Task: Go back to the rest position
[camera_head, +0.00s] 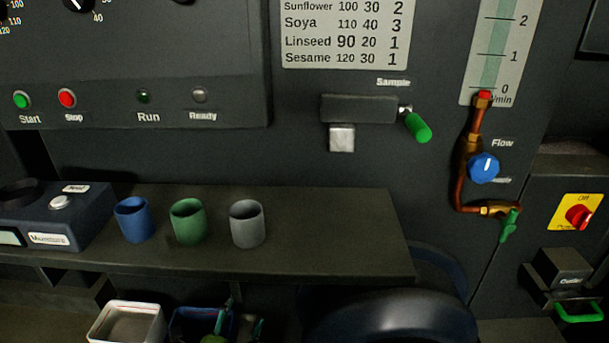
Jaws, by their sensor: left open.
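My left gripper (238,320) shows only in part at the bottom edge, as thin green and dark pieces that the picture cuts off. It looks open, and I see nothing held in it. It is below and in front of the dark shelf (340,230), apart from the cups. My right gripper is not in view.
Blue (133,219), green (188,221) and grey (247,223) cups stand on the shelf. A dark blue device (75,215) is at its left. A white tray (128,325) is below. A green-handled lever (417,127) and blue flow knob (484,168) stick out from the panel.

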